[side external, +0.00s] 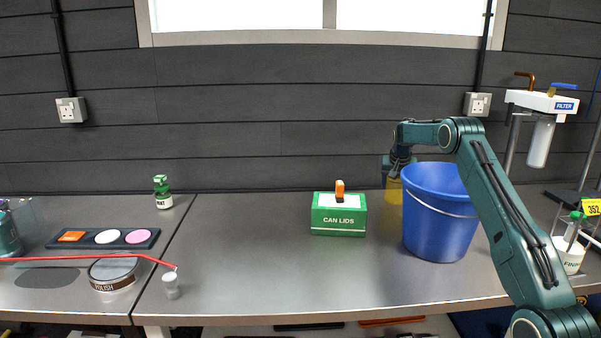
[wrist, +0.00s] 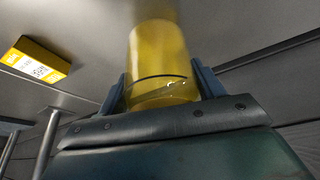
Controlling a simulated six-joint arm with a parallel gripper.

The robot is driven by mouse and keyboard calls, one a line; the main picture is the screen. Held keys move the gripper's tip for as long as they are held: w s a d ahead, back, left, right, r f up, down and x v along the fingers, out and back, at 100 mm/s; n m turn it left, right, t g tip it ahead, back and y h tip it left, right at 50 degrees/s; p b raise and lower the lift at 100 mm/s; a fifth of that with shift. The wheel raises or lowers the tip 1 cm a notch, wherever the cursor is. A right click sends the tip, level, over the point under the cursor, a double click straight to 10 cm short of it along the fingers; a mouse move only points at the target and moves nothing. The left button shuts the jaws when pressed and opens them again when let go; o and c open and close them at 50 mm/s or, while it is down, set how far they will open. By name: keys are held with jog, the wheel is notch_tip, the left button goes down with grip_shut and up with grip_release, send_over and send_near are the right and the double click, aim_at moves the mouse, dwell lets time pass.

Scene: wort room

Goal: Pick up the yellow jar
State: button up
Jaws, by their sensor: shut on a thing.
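The yellow jar (wrist: 160,62) is see-through and fills the upper middle of the wrist view. My gripper (wrist: 163,88) is shut on it, with one dark finger on each side. In the side external view the yellow jar (side external: 393,191) shows at the left edge of the blue bucket, below my gripper (side external: 393,168). The bucket hides part of it there. I cannot tell whether its base touches the bench.
The blue bucket (side external: 438,225) stands on the grey bench (side external: 270,275) close to the jar. A green can lids box (side external: 339,217) is to its left. A filter unit (side external: 541,102) stands right. A green-capped bottle (side external: 162,192) stands far left. Bare bench lies in front of the box.

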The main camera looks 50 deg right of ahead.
notch_tip(320, 180, up, 8)
dwell(0.5)
dwell(0.4)
